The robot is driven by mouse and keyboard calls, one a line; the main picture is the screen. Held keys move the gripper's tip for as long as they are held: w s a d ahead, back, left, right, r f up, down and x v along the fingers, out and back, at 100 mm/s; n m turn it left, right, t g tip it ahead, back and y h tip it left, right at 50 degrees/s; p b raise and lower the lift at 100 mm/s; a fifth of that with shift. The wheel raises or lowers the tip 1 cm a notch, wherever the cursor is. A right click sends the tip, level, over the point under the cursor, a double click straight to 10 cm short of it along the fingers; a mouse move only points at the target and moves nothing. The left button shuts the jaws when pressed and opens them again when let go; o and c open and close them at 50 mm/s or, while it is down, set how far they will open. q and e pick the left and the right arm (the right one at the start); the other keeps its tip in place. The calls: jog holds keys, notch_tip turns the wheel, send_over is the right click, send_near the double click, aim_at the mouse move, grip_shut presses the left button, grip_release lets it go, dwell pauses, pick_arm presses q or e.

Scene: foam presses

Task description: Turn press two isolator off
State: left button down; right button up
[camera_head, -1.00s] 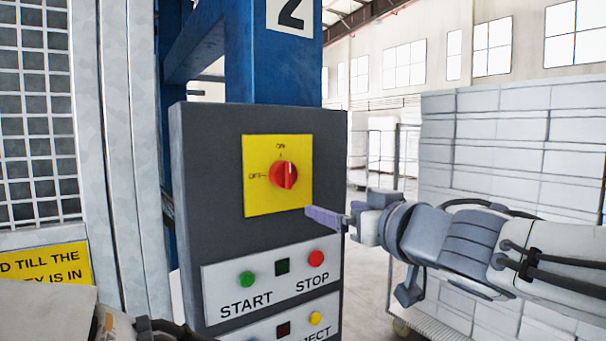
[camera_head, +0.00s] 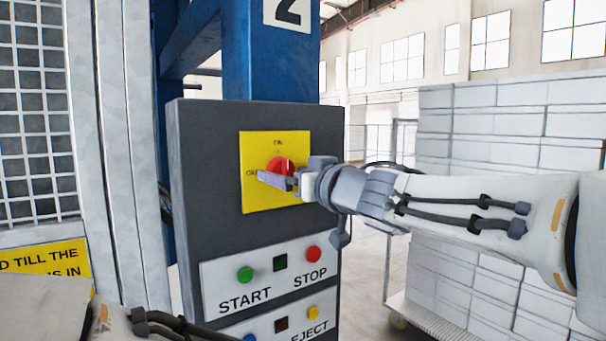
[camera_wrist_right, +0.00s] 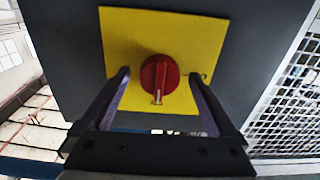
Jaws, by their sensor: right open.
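The press two isolator is a red rotary knob (camera_head: 280,163) on a yellow plate (camera_head: 257,198), on a dark grey control box under a "2" sign. In the head view my right gripper covers the knob's lower part. In the right wrist view the whole knob (camera_wrist_right: 159,76) shows, its white mark still in line with the ON side, away from the OFF label at the plate's side. My right gripper (camera_wrist_right: 160,78) is open, one finger on each side of the knob with gaps; I cannot tell if the tips touch the plate. My left gripper is out of view.
Below the isolator are a green START button (camera_head: 245,274), a red STOP button (camera_head: 313,254) and a yellow EJECT button (camera_head: 313,313). A mesh guard (camera_head: 35,120) stands at left. A trolley of white blocks (camera_head: 470,170) stands at right.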

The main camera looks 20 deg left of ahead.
jog(key=c, duration=1.4)
jog(key=shift+o, duration=0.2)
jog(key=shift+n, duration=0.3)
jog(key=n, duration=0.7)
jog(key=shift+w+n, duration=0.1)
jog(key=shift+n, duration=0.3)
jog(key=n, duration=0.4)
jog(key=shift+d+n, duration=0.1)
jog(key=shift+n, duration=0.2)
jog(key=n+b, duration=0.1)
jog(key=n, duration=0.3)
jog(key=shift+r+n, duration=0.1)
jog(key=shift+n, duration=0.3)
